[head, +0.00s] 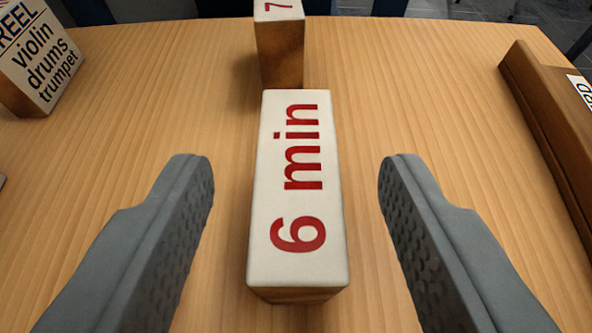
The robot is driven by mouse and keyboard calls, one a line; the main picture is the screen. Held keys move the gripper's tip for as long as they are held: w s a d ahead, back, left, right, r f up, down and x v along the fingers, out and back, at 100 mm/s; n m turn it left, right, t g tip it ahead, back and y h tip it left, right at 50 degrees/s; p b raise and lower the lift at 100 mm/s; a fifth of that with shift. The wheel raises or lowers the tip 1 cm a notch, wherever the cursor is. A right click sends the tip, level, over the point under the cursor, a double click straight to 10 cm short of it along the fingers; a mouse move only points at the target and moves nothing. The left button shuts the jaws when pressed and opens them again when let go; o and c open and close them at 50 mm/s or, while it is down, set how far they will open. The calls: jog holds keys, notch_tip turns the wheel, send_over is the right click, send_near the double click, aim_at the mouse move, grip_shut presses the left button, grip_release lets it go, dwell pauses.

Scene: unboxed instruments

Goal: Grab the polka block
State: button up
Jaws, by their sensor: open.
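My gripper (297,168) is open, with one grey ridged finger on each side of a long block marked "6 min" (300,200). This block has a white top with red letters and wooden sides. It lies on the table, and a gap shows between it and each finger. No block in view shows the word polka, so I cannot tell from its label whether this is the polka block.
Behind it stands a wooden block marked "7" (280,45), cut off at the top. A block reading "REEL violin drums trumpet" (38,60) is at the far left. A brown wooden piece (545,110) with a partly seen label lies at right. The wooden table (420,100) is otherwise mostly clear.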

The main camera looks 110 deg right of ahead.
aim_at(295, 178)
jog(key=x, duration=0.4)
jog(key=shift+s+d+f, duration=0.1)
jog(key=shift+d+f, duration=0.05)
jog(key=shift+d, duration=0.2)
jog(key=shift+c, duration=0.4)
jog(key=c, duration=1)
